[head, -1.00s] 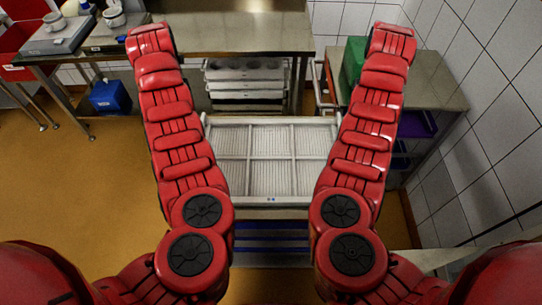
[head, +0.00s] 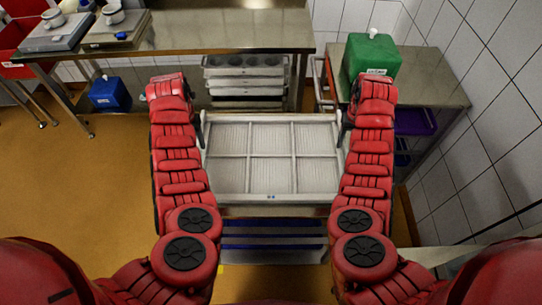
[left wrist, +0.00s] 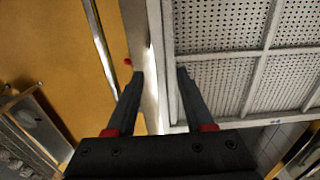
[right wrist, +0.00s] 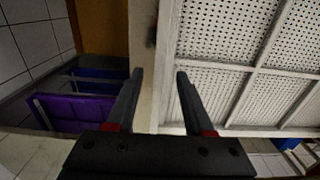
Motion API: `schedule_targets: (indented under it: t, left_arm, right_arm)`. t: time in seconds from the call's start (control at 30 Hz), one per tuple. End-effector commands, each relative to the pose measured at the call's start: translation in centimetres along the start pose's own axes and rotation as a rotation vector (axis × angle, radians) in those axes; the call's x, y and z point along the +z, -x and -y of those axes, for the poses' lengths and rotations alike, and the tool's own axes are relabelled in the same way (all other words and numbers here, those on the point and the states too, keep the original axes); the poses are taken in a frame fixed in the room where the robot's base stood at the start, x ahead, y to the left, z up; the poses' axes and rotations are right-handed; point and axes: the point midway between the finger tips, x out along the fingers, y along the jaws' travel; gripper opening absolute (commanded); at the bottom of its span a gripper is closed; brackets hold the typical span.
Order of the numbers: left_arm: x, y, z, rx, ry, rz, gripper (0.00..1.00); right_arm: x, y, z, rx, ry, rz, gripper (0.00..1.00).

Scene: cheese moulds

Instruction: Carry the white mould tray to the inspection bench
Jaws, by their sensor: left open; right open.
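The white mould tray (head: 268,198) lies level in the middle of the head view, with a gridded, perforated floor in several sections. It rests on a stand with blue trays below. My left gripper (left wrist: 161,85) is open, with its fingers on either side of the tray's left side wall line in the left wrist view. My right gripper (right wrist: 160,80) is open at the tray's right side wall; its dark fingers also show in the head view (head: 345,128). Whether the fingers touch the tray is unclear. Which bench is the inspection bench is not marked.
A steel bench (head: 225,32) at the back holds scales (head: 116,28) at its left. A steel table (head: 430,80) at the right carries a green box (head: 371,60). White moulds (head: 245,85) sit under the back bench.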

Motion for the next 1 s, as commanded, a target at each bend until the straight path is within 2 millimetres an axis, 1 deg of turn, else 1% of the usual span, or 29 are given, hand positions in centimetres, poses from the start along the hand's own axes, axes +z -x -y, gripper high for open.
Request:
schedule_targets:
  t: [0.03,0.1,0.3,0.63,0.77,0.8,0.87,0.9,0.93,1.0]
  left_arm:
    - [-0.1,-0.8,-0.1,0.0,0.001,0.0,0.53]
    - [0.0,-1.7,0.0,-0.001,0.001,0.0,0.53]
    - [0.1,-3.1,0.0,0.0,0.0,0.003,0.53]
    - [0.1,-3.3,0.0,0.001,0.0,0.004,0.53]
    - [0.1,-3.3,0.0,0.001,0.0,0.004,0.29]
    - [0.1,-3.3,0.0,0.001,0.0,0.003,0.22]
    - [0.1,-3.3,0.0,0.001,0.0,0.003,0.11]
    - [0.1,-3.3,0.0,0.001,0.0,0.003,0.04]
    - [0.1,-3.3,0.0,0.001,0.0,0.003,0.0]
    - [0.1,-3.3,0.0,0.001,0.0,0.003,0.0]
  right_arm:
    - [0.2,-0.9,0.0,-0.001,-0.001,0.008,0.53]
    - [0.1,-1.8,0.0,-0.002,-0.003,0.006,0.53]
    - [0.2,-3.3,-0.1,0.0,-0.001,0.005,0.53]
    - [0.1,-3.5,-0.1,0.002,0.0,0.003,0.53]
    - [0.1,-3.5,-0.1,0.001,0.0,0.003,0.29]
    - [0.1,-3.5,-0.1,0.001,0.0,0.003,0.22]
    - [0.1,-3.5,-0.1,0.001,0.0,0.003,0.11]
    - [0.1,-3.5,-0.1,0.001,0.0,0.003,0.04]
    - [0.1,-3.4,-0.1,0.002,0.0,0.002,0.0]
    - [0.1,-3.4,-0.1,0.001,0.0,0.002,0.0]
